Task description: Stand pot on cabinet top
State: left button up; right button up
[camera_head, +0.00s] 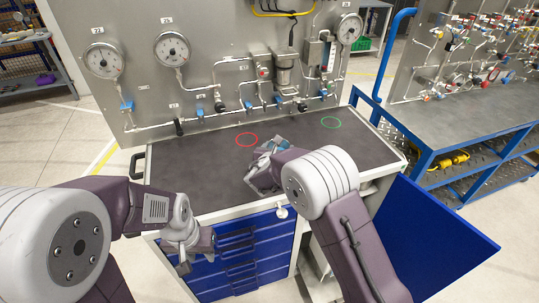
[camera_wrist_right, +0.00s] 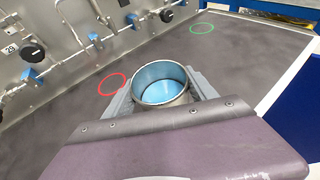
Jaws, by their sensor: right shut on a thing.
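The pot (camera_wrist_right: 161,92) is a metal-rimmed cylinder with a light blue inside, seen from above in the right wrist view. My right gripper (camera_head: 266,160) is shut on it, with a grey finger on each side. The pot looks upright and appears empty. In the head view my right gripper and arm largely hide it. It is over the dark grey cabinet top (camera_head: 190,170), close to the red ring (camera_head: 247,140); I cannot tell whether it touches the surface. My left gripper (camera_head: 194,262) is open and empty in front of the blue drawers.
A green ring (camera_head: 331,122) is marked farther right on the top. The gauge panel (camera_head: 215,40), with pipes and valves, rises along the back edge. A blue cabinet door (camera_head: 435,245) stands open at the right front. The left part of the top is clear.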

jog(key=a+f, duration=0.1)
jog(key=w+a+f, duration=0.1)
jog(key=a, duration=0.1)
jog(key=shift+w, duration=0.2)
jog(key=shift+a+f+p, duration=0.2)
jog(key=shift+a+p, duration=0.05)
jog(key=shift+p, duration=0.05)
jog(key=shift+s, duration=0.1)
notch_tip(320, 180, down, 4)
jog(key=shift+r, duration=0.2)
jog(key=shift+f, duration=0.2)
jog(key=o, duration=1.2)
jog(key=shift+s+f, duration=0.1)
jog(key=shift+f, duration=0.05)
jog(key=o, duration=0.4)
jog(key=shift+o, duration=0.2)
